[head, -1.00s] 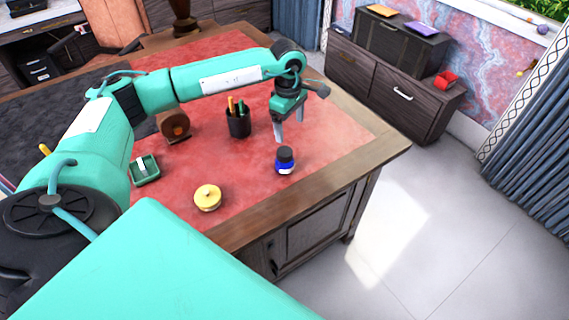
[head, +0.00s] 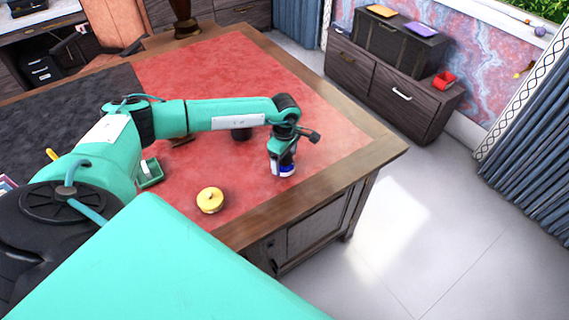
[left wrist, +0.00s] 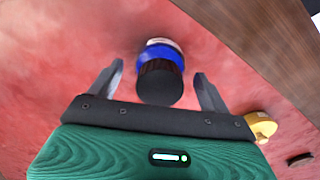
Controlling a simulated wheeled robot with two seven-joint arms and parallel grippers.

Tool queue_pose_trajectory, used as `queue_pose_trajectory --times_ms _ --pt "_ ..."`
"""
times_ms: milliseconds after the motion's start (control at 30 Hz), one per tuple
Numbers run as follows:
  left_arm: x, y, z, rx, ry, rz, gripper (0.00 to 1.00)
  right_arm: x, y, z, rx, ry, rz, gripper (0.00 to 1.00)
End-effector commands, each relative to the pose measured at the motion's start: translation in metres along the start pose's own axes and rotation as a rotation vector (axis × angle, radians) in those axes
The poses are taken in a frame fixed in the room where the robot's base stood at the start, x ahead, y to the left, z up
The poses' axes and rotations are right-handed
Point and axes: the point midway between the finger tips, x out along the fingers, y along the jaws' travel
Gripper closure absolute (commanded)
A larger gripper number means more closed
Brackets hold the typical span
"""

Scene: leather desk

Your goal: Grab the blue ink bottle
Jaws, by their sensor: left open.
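The blue ink bottle (head: 286,170) stands on the red leather desk top, partly hidden behind my left gripper (head: 281,165) in the head view. In the left wrist view the ink bottle (left wrist: 161,70) shows its black ribbed cap and blue body. My left gripper (left wrist: 158,88) is open, with one finger on each side of the cap. Gaps show between the cap and both fingers, and the bottle is not held. My right gripper is not in view.
A round yellow object (head: 210,200) sits on the desk left of the bottle, with a green tray (head: 150,172) farther left. A dark pen cup (head: 241,134) is mostly hidden behind my arm. The wooden desk edge (head: 345,172) lies to the right.

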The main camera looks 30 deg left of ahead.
Motion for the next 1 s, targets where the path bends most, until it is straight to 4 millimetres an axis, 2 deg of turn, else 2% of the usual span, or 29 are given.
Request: queue_pose_trajectory --times_ms 100,333,600,633,1000 --pt "0.0091 -0.0003 -0.0003 0.000 0.001 -0.001 0.19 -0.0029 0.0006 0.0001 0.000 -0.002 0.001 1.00" --pt "0.0109 0.0000 -0.0004 0.000 0.001 0.001 0.19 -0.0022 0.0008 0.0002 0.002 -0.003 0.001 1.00" --pt "0.0106 0.0000 -0.0003 0.000 0.001 0.000 0.72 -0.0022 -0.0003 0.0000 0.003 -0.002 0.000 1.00" --pt "0.0100 0.0004 -0.0003 -0.001 0.000 0.001 0.76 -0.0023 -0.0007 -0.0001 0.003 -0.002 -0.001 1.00" --pt "0.0033 0.0007 -0.0002 0.000 0.000 0.002 0.76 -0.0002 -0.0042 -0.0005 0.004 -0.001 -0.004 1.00"
